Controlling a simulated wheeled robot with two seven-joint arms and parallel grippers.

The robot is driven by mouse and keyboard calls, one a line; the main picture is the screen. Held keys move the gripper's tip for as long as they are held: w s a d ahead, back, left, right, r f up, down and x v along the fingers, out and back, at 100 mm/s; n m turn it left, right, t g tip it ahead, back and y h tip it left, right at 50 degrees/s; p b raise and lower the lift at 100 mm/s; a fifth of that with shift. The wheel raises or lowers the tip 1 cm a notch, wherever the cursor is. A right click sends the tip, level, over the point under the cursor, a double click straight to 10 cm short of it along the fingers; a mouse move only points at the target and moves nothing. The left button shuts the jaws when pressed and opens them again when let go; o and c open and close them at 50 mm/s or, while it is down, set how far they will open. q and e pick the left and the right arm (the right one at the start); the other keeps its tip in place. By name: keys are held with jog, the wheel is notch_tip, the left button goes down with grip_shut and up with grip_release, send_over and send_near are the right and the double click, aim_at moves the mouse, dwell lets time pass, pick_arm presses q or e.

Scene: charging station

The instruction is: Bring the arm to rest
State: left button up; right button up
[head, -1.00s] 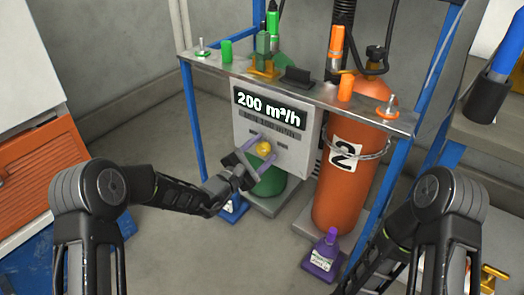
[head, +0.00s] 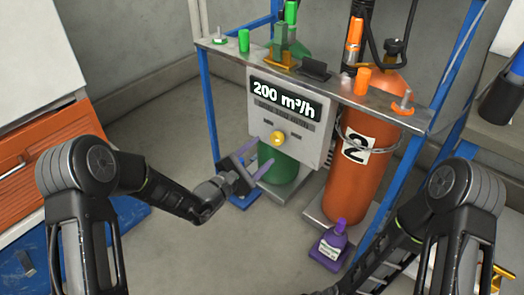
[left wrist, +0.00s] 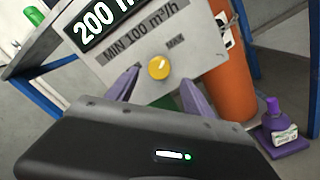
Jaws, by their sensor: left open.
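My left gripper (head: 257,160) is open and empty, with its purple fingers pointing at the control box (head: 300,137). The box shows "200 m³/h" on its display and has a yellow knob (head: 278,138) on its front. In the left wrist view the yellow knob (left wrist: 159,67) sits beyond and between the two open fingers (left wrist: 160,92), apart from them. My right arm (head: 455,215) comes in at the right of the head view, and its gripper is not in view.
A green cylinder (head: 278,170) and an orange cylinder (head: 357,185) marked 2 stand in the blue-legged frame. An orange and blue cabinet (head: 45,150) is at the left. The floor between cabinet and frame is clear.

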dwell(0.3)
pick_arm(q)
jog(key=s+d+f+m+g+y, duration=0.1)
jog(key=s+d+f+m+g, duration=0.15)
jog(key=s+f+g, duration=0.5)
jog(key=s+d+f+m+g, duration=0.2)
jog(key=s+f+m+g, duration=0.15)
jog(key=s+f, duration=0.7)
jog(key=s+a+f+m+g+y, duration=0.1)
jog(key=s+a+f+m+y, duration=0.2)
jog(key=s+a+f+m, duration=0.4)
jog(key=s+a+f+m+g+y, duration=0.1)
jog(key=s+a+f+m+y, duration=0.2)
jog(key=s, duration=0.5)
jog(key=s+d+r+m+p, duration=0.1)
jog(key=s+r+p, duration=0.1)
jog(key=r+p, duration=1.2)
jog(key=s+d+r+p, duration=0.1)
jog(key=r+p, duration=1.2)
jog(key=p, duration=0.1)
jog(key=shift+s+d+r+m+g+h, duration=0.25)
jog(key=shift+s+r+m+g+h, duration=0.05)
jog(key=shift+s+r+m+g, duration=0.1)
pick_arm(e)
notch_tip(320, 180, up, 28)
jog(key=s+a, duration=0.1)
jog(key=shift+s+a+r, duration=0.2)
jog(key=shift+s+a, duration=0.15)
